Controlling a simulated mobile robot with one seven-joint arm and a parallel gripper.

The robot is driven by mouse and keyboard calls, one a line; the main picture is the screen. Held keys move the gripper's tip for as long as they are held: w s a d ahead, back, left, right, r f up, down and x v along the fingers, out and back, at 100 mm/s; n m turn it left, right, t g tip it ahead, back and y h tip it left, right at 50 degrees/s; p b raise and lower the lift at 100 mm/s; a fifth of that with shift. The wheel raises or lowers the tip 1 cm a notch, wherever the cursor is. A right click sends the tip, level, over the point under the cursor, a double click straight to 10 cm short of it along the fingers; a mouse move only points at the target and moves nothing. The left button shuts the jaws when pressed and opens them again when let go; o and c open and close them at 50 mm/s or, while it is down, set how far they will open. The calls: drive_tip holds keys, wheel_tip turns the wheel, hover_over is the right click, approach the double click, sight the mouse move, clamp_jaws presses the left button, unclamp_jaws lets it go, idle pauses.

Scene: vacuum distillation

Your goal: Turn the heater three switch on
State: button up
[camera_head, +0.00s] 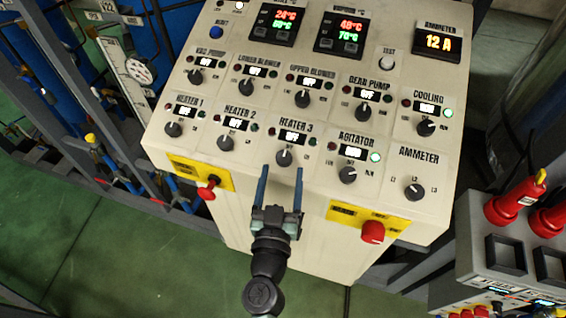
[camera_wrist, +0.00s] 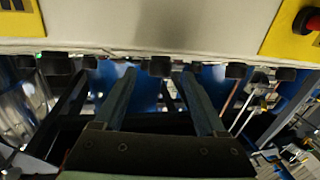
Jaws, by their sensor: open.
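The heater three switch (camera_head: 284,158) is a dark rotary knob in the lower row of the cream control panel (camera_head: 215,170). Its small display above reads OFF. My gripper (camera_head: 280,172) is open, with its two blue fingers pointing toward the panel's top. In the head view the fingertips are just below the knob, one to its left and one to its right; whether they touch the panel I cannot tell. In the wrist view the open fingers (camera_wrist: 157,75) point toward a row of dark knobs, with one knob (camera_wrist: 160,66) between the tips.
The heater 2 knob (camera_head: 227,143) is to the left and the agitator knob (camera_head: 347,175), beside a lit green lamp, is to the right. Red emergency buttons sit on yellow plates at the left (camera_head: 207,190) and right (camera_head: 373,232) of the panel's front edge.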

sight(284, 159)
drive_tip(key=shift+w+d, duration=0.1)
drive_tip(key=shift+w, duration=1.25)
clamp_jaws()
